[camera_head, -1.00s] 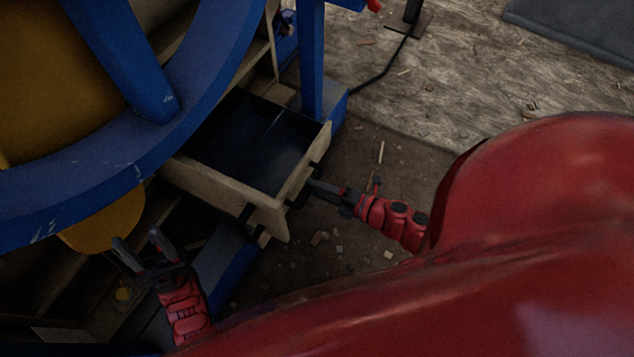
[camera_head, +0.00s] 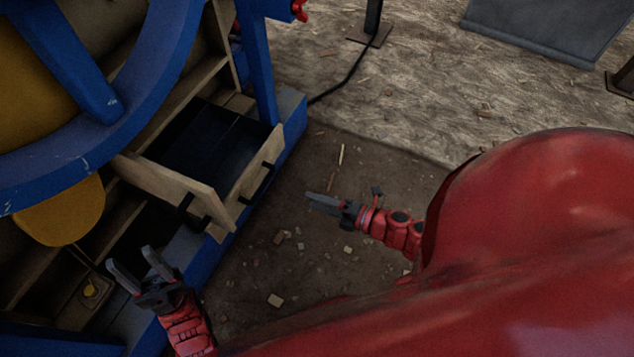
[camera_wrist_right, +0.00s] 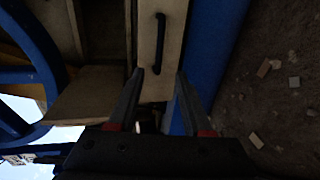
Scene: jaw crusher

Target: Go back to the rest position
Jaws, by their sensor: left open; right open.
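My left gripper (camera_head: 140,268) is open and empty at the lower left of the head view, in front of the machine. My right gripper (camera_head: 309,201) hangs over the dirt floor, clear of the open drawer, with nothing between its fingers. In the right wrist view its two fingers (camera_wrist_right: 158,88) are spread apart. Beyond them is a pale wooden drawer front with a black handle (camera_wrist_right: 160,44), which the fingers do not hold.
The wooden drawer (camera_head: 180,189) is pulled out of the blue machine frame (camera_head: 285,114). A large blue wheel (camera_head: 150,85) fills the upper left. Bare floor (camera_head: 300,255) with scattered chips lies between my grippers. A grey panel (camera_head: 545,25) lies at the upper right.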

